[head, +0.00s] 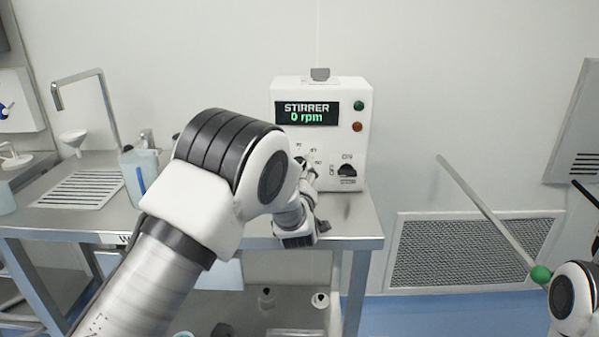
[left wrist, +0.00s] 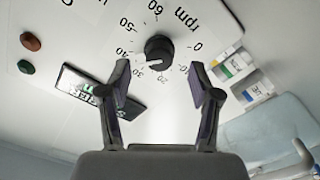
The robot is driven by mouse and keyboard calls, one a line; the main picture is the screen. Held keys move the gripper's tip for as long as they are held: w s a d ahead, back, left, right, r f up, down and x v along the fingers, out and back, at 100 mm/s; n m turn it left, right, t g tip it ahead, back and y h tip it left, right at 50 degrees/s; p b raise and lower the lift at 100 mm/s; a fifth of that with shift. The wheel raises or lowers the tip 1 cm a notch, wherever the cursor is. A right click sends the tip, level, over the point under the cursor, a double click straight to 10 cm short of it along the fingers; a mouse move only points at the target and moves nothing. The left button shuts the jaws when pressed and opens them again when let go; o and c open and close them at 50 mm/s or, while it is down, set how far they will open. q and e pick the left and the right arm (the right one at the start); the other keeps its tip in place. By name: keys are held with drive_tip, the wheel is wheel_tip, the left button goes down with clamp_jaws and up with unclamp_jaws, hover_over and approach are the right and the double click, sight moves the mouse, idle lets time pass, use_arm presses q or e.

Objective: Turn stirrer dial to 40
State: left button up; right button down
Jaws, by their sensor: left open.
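The stirrer (head: 279,95) is a white box on a steel bench, and its display (head: 305,113) reads 0 rpm. In the left wrist view the black round dial (left wrist: 158,50) sits on a white panel with a printed rpm scale from 0 to 60. I cannot clearly tell where its pointer stands. My left gripper (left wrist: 161,78) is open, with its two fingers apart on either side of the dial in that view, and nothing is seen held. In the head view my left arm and wrist hide most of the dial. My right gripper is not in view.
A black on/off switch (head: 347,171) is right of the dial area. A green button (head: 359,105) and a red button (head: 358,127) are above. A bottle (head: 146,165) and a sink with a tap (head: 75,88) stand left.

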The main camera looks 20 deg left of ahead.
use_arm(q)
drive_tip(key=v, duration=0.3)
drive_tip(key=shift+s+d+r, duration=0.1)
drive_tip(key=shift+s+d, duration=0.05)
drive_tip(key=shift+s, duration=0.15)
